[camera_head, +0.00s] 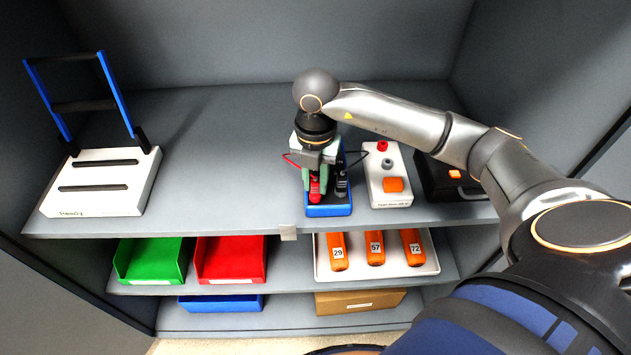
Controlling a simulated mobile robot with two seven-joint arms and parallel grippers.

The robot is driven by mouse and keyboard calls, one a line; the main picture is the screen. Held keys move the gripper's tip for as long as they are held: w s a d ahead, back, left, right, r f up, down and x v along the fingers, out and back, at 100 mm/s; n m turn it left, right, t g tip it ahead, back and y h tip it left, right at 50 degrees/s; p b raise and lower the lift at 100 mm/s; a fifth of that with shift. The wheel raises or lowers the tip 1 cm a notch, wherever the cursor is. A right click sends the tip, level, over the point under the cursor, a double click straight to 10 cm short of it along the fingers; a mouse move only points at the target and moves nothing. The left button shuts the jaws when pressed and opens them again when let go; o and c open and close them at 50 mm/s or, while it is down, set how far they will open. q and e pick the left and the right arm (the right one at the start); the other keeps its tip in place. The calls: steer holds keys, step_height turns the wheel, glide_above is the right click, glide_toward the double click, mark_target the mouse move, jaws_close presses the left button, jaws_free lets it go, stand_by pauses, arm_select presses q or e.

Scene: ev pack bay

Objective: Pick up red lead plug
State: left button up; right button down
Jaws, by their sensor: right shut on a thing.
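The red lead plug (315,189) stands at the left side of a blue holder (328,211) on the top shelf. A red lead shows to the left of my wrist. A black plug (341,184) stands beside it on the right in the same holder. My right gripper (315,183) points down over the holder and is shut on the red plug. I cannot tell whether the plug's lower end is clear of the holder. My left gripper is not in view.
Right of the holder is a white box (388,190) with red and grey sockets and an orange button, then a black case (440,180). A white unit (100,180) with a blue-framed handle stands left. Shelf between is clear. Lower shelf holds green (150,279) and red bins (231,278).

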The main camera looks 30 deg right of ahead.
steer(key=shift+r, duration=0.1)
steer(key=shift+r, duration=0.25)
step_height(320, 180, up, 2)
steer(key=shift+r+b, duration=0.1)
steer(key=shift+b, duration=0.25)
steer(key=s+a+r+p, duration=0.3)
steer(key=s+a+r, duration=0.6)
steer(key=r, duration=0.4)
steer(key=shift+s+a, duration=0.4)
steer(key=shift+s, duration=0.1)
